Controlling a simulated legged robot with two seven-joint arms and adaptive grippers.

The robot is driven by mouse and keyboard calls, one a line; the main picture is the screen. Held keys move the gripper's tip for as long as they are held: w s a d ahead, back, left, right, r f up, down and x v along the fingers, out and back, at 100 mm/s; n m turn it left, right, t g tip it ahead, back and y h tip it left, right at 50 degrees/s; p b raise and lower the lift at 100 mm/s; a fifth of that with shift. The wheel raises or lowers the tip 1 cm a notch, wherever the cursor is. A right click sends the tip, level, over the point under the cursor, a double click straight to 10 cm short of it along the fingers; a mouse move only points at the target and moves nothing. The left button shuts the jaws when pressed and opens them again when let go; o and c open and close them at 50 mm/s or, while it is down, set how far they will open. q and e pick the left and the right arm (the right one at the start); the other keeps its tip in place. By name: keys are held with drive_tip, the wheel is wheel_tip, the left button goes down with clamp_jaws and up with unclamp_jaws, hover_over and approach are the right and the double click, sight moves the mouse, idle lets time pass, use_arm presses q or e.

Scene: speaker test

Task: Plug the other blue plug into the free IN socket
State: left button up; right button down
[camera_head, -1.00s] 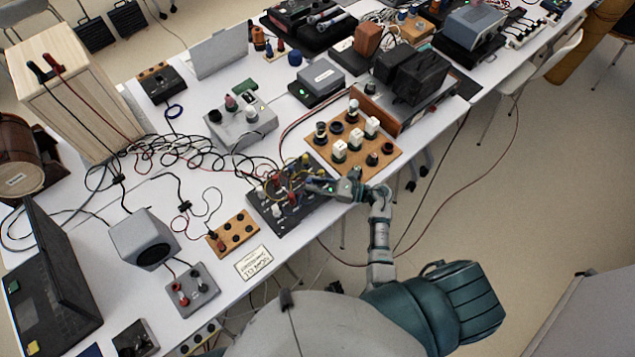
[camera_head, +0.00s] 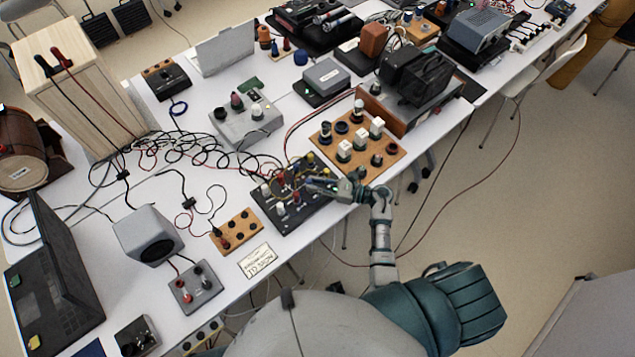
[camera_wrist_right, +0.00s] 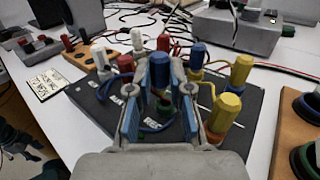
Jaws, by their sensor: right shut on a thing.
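My right gripper (camera_head: 318,186) reaches over the black socket board (camera_head: 296,218) in the head view. In the right wrist view, its fingers (camera_wrist_right: 160,88) are closed around a blue plug (camera_wrist_right: 159,70), which stands upright between the tips. The black board (camera_wrist_right: 88,98) lies under it. A second blue plug (camera_wrist_right: 197,57) stands behind and to the right on the board. The lower end of the held plug is hidden, so I cannot tell whether it sits in a socket. The IN label cannot be made out. My left gripper is not in view.
Yellow plugs (camera_wrist_right: 242,70) stand close to the right finger. Red (camera_wrist_right: 126,64) and white (camera_wrist_right: 100,57) plugs stand at the back and left. Loose cables curl around them. A wooden board with knobs (camera_head: 371,164) and a small orange socket strip (camera_head: 238,229) flank the black board.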

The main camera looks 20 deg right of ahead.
drive_tip(key=shift+d+f, duration=0.15)
drive_tip(key=shift+d, duration=1.05)
drive_tip(key=shift+a+r, duration=0.2)
drive_tip(key=shift+a, duration=1.15)
drive_tip(key=shift+d+f, duration=0.2)
drive_tip(key=shift+d, duration=0.5)
drive_tip(key=shift+d+f+b, duration=0.2)
drive_tip(key=shift+b, duration=0.15)
drive_tip(key=shift+a+f, duration=0.15)
drive_tip(key=shift+a, duration=0.45)
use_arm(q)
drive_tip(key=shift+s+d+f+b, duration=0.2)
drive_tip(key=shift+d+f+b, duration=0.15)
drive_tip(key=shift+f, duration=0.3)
use_arm(e)
drive_tip(key=shift+a+f, duration=0.1)
drive_tip(key=shift+f, duration=0.05)
drive_tip(key=shift+s, duration=0.1)
